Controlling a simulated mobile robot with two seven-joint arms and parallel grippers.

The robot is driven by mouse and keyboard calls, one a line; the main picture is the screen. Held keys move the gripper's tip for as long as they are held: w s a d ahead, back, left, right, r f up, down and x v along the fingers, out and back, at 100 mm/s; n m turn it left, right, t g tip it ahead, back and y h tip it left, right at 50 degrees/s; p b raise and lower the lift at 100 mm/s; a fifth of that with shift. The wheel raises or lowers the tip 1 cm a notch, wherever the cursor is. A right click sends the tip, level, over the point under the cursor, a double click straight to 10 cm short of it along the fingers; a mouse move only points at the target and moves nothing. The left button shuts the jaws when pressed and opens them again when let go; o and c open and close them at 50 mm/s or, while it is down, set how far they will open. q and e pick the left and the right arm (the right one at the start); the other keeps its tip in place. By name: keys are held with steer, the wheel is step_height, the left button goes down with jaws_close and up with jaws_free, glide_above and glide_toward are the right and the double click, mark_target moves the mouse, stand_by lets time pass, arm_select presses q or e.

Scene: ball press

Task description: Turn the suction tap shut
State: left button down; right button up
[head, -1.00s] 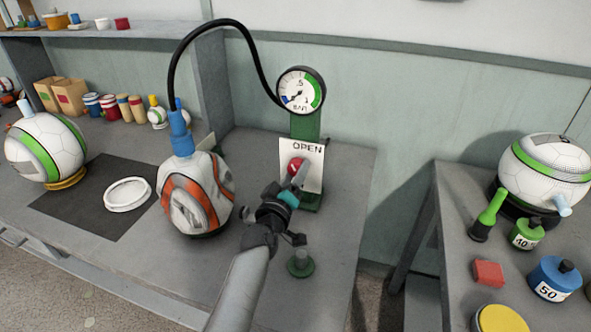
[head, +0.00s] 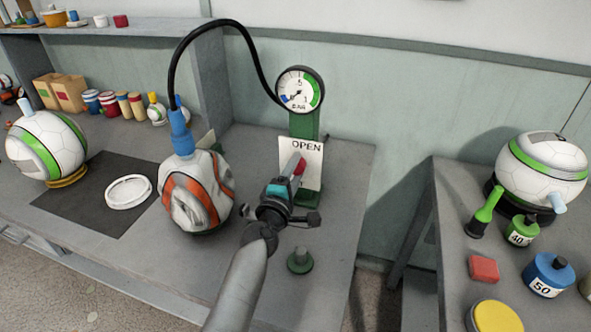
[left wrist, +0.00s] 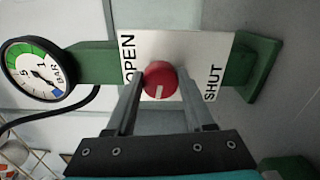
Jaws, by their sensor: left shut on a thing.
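The suction tap is a round red knob (left wrist: 160,80) with a white mark on its face, on a white plate (left wrist: 190,50) lettered OPEN and SHUT. In the left wrist view the mark sits on the knob's lower part, near neither word. My left gripper (left wrist: 160,100) has one finger on each side of the knob and is shut on it. In the head view the gripper (head: 297,170) partly hides the knob and covers the SHUT lettering. The green post carries a pressure gauge (head: 300,90). My right gripper is not in view.
A dented orange and white ball (head: 197,190) stands left of my arm, with a blue connector (head: 181,137) and black hose (head: 175,70) running to the gauge. Another table (head: 450,210) is at the right.

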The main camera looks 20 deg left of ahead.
arm_select(q)
steer(key=shift+n, duration=1)
steer(key=shift+c, duration=1.4)
jaws_free()
steer(key=s+p, duration=0.1)
steer(key=s, duration=1.4)
steer(key=shift+a, duration=0.25)
steer(key=shift+s, duration=0.1)
